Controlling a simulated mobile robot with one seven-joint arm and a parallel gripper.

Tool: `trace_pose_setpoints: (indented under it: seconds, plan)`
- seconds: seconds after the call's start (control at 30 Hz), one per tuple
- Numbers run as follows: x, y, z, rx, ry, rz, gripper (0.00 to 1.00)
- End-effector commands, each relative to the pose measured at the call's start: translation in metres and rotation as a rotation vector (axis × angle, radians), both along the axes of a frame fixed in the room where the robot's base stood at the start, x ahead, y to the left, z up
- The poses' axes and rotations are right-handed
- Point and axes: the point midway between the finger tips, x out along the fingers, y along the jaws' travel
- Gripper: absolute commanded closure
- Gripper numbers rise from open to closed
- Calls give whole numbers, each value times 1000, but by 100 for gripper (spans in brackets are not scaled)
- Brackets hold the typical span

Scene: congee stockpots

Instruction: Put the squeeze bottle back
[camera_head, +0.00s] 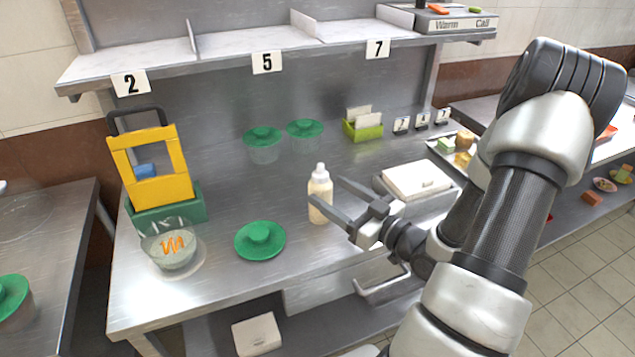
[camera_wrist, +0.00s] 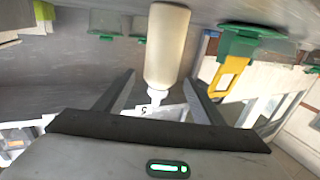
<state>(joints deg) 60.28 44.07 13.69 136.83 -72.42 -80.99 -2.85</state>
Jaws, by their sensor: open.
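The squeeze bottle (camera_head: 320,196) is cream-coloured with a white nozzle and stands upright on the steel counter. My gripper (camera_head: 328,196) is open beside it, with its fingers pointing toward the bottle. In the wrist view the bottle (camera_wrist: 167,48) appears upside down, its nozzle showing between the two spread fingers of my gripper (camera_wrist: 160,86). I cannot tell whether either finger touches it.
A green lid (camera_head: 260,240) and a bowl with orange strips (camera_head: 170,248) are left of the bottle. A yellow frame (camera_head: 152,190) stands in a green box. A white-topped container (camera_head: 417,181) is close on the right. Numbered shelves (camera_head: 240,40) hang above the back.

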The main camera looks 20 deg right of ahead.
Motion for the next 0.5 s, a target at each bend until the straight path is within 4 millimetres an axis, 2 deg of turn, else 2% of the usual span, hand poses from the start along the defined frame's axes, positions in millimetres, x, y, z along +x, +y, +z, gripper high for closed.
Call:
trace_pose_setpoints:
  seconds: [0.1,0.2,0.5]
  plan:
    - [-19,-8,0,1,1,-3,37]
    - [-28,-12,0,1,0,-2,37]
    - [-35,-14,0,0,-1,0,37]
